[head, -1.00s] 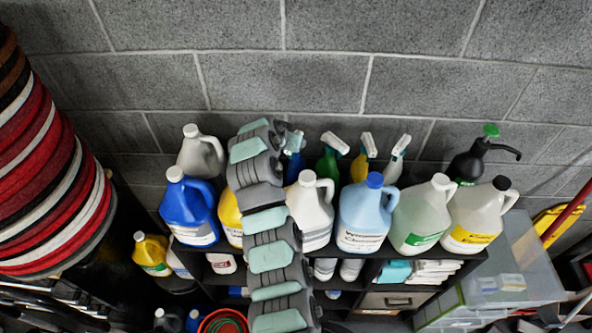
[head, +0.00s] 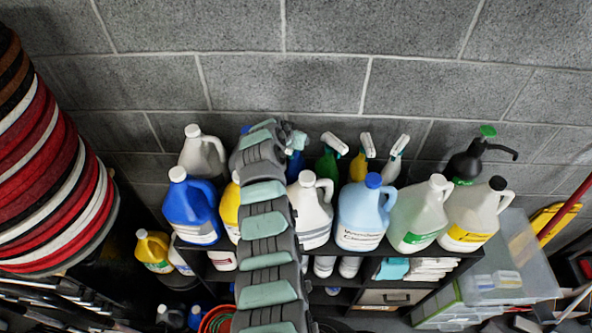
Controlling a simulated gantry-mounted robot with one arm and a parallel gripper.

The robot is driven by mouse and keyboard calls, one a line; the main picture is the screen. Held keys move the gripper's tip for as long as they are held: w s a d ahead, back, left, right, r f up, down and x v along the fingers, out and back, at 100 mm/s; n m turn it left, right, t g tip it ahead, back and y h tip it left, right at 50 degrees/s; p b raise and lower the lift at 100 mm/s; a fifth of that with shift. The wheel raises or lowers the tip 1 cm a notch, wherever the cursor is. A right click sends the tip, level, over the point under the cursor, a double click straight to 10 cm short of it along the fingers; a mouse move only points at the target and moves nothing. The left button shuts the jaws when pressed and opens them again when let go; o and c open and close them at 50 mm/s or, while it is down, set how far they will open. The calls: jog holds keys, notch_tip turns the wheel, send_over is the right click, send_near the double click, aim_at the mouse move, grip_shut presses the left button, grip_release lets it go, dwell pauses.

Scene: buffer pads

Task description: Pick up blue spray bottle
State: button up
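The blue spray bottle (head: 295,164) stands at the back of the shelf top, near the grey wall. Only a slice of its blue body shows, between my arm and the white jug. My gripper (head: 293,139) is at the bottle's top, at the far end of my arm. The bottle's head is hidden by it or merges with it, so I cannot tell whether they touch. The fingers are too small and covered to tell whether they are open or shut.
Spray bottles, green (head: 328,160), yellow (head: 361,163) and white (head: 392,163), stand right of it. In front are large jugs, including dark blue (head: 190,210), white (head: 311,215) and light blue (head: 362,215). The block wall (head: 340,80) rises close behind.

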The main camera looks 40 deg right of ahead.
grip_shut()
dwell(0.4)
dwell(0.9)
